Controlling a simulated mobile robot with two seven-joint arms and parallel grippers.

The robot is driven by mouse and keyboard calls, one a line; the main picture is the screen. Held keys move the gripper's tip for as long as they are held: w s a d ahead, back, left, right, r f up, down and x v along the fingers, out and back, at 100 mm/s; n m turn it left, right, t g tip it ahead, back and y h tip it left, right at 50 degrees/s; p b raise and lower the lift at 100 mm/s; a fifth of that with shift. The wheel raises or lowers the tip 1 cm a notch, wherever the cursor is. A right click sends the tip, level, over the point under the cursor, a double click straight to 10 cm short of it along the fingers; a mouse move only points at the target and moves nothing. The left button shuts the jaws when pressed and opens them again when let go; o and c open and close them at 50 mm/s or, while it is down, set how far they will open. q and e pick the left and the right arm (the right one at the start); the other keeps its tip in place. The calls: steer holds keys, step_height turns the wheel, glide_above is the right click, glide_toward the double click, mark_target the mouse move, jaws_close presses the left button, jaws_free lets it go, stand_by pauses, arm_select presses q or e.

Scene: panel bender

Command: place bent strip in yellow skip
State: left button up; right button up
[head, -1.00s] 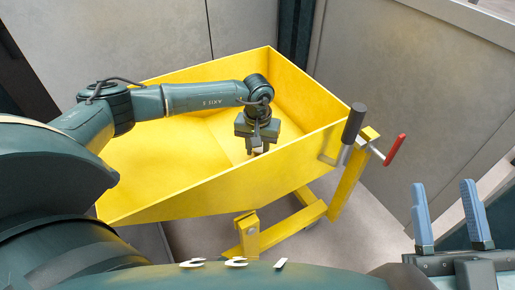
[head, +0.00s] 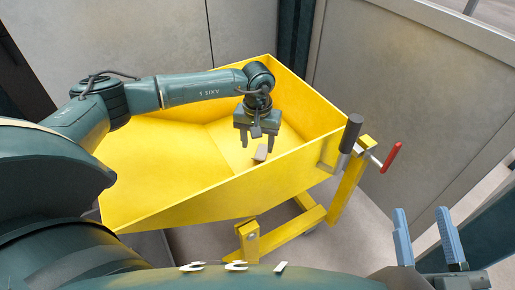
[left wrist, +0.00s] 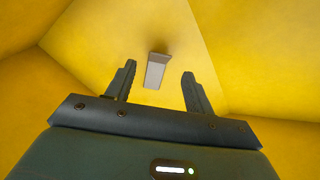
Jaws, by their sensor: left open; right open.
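The bent strip (head: 260,153) is a small grey piece inside the yellow skip (head: 190,207), apart from my left gripper. In the left wrist view the strip (left wrist: 155,72) shows a pale face and a darker bent end against the yellow floor. My left gripper (head: 258,146) is open and empty, pointing down into the skip above the strip. Its two fingers show apart in the left wrist view (left wrist: 158,88), with the strip beyond them. My right gripper (head: 430,238) is open and empty at the lower right, outside the skip, with blue fingers.
The skip's yellow frame (head: 345,195) carries a black-gripped lever (head: 351,133) and a red handle (head: 391,157) on its right side. Grey wall panels (head: 410,95) stand behind and to the right. Grey floor lies below the frame.

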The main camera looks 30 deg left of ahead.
arm_select(q)
step_height(320, 180, up, 6)
steer(key=p, duration=0.1)
steer(key=shift+r, duration=0.25)
arm_select(e)
steer(key=shift+d+f+h, duration=0.15)
steer(key=shift+h, duration=0.15)
